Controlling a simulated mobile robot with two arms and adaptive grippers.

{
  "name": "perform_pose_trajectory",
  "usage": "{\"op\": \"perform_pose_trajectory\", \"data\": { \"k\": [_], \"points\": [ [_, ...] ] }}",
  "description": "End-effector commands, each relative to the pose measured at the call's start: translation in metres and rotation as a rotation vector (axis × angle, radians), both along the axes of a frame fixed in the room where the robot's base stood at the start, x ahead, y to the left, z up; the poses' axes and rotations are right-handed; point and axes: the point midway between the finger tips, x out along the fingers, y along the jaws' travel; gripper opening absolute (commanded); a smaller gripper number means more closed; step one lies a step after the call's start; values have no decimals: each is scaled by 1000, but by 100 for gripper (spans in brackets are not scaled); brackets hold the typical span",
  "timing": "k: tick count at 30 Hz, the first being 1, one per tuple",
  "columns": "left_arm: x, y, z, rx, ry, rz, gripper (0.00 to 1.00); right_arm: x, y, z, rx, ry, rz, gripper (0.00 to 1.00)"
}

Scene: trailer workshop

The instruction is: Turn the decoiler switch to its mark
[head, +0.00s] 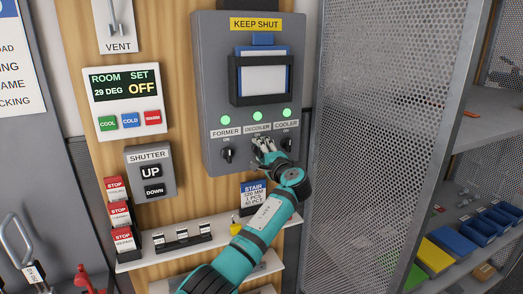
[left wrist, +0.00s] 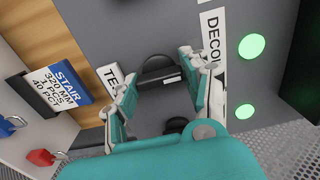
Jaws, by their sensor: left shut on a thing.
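The grey control box (head: 215,60) carries three black knobs under labels FORMER, DECOILER (head: 257,127) and COOLER. My left gripper (head: 266,150) is at the middle knob and hides most of it in the head view. In the left wrist view, my left gripper (left wrist: 162,75) has its two fingers on either side of the black decoiler switch (left wrist: 158,68), shut on it. The DECOILER label (left wrist: 212,40) is partly behind a finger. A white label starting "TE" (left wrist: 107,80) lies on the other side of the switch, partly covered. The mark and the pointer's exact angle are unclear.
The former knob (head: 227,155) and the cooler knob (head: 286,145) flank the gripper closely. Three green lamps (head: 257,115) glow above. Below is a shelf (head: 215,238) with a blue STAIR sign (head: 254,194). A mesh cabinet wall (head: 375,130) stands to the right.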

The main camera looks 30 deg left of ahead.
Motion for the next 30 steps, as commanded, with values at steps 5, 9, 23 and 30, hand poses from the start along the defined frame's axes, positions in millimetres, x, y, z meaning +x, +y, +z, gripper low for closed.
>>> {"op": "perform_pose_trajectory", "data": {
  "k": [5,9,23,30],
  "points": [
    [0,0,-2,10,16,0,15,0,0,1,0,0,0,40],
    [0,0,-2,11,18,0,15,0,0,1,0,0,0,40],
    [0,0,-1,10,15,0,71,0,0,1,0,0,0,40],
    [0,0,-1,10,14,0,71,0,-2,1,-2,0,1,40]
  ]
}}
